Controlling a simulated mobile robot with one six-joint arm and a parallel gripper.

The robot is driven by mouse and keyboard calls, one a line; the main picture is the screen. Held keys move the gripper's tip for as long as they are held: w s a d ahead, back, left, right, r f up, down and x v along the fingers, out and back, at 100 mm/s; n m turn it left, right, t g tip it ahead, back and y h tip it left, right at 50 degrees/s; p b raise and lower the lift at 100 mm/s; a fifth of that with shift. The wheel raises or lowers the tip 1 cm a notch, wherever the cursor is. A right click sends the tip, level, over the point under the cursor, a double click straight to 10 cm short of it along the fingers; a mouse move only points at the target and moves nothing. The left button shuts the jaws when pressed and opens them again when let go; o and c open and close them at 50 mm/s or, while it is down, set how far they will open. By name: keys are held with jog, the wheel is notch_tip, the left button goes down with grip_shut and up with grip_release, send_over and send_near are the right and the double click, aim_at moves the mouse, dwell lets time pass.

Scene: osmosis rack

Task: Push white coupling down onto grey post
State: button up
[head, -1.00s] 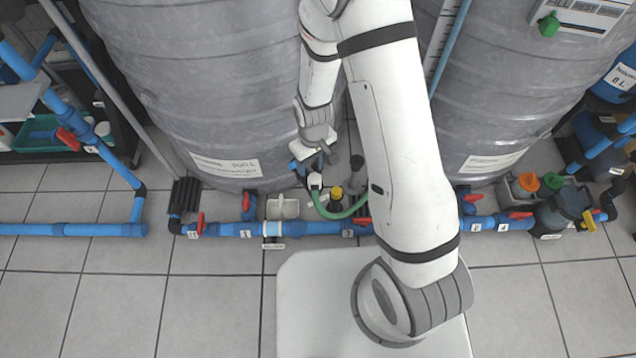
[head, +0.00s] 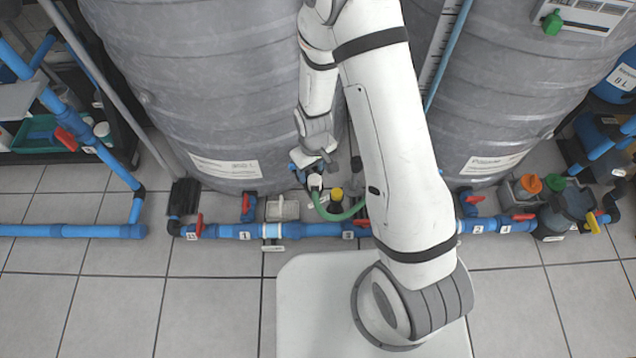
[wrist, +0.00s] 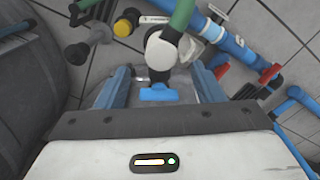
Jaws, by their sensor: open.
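The white coupling (wrist: 164,46) is on the end of a green hose (wrist: 182,14) in the wrist view. The coupling also shows in the head view (head: 315,182), just below my gripper (head: 309,168). A short dark grey stub, likely the grey post (wrist: 160,73), shows directly beneath the coupling, above a blue fitting (wrist: 158,94). How far the coupling sits on it cannot be told. In the wrist view my gripper (wrist: 162,76) is open. Its two blue fingers stand apart on either side of the stub and blue fitting, and hold nothing.
A yellow-capped fitting (head: 337,193) stands just right of the coupling. A blue pipe (head: 310,229) with red valve handles runs along the floor in front. Large grey tanks (head: 215,90) stand close behind. The tiled floor (head: 120,290) in front is clear.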

aim_at(314, 178)
jog(key=f, duration=0.1)
jog(key=f+b, duration=0.1)
jog(key=f, duration=0.1)
jog(key=f+b, duration=0.1)
jog(key=f, duration=0.1)
jog(key=shift+s, duration=0.3)
jog(key=shift+r, duration=0.1)
jog(key=c, duration=1.1)
notch_tip(314, 178, up, 10)
jog(key=p, duration=0.4)
jog(key=shift+d, duration=0.1)
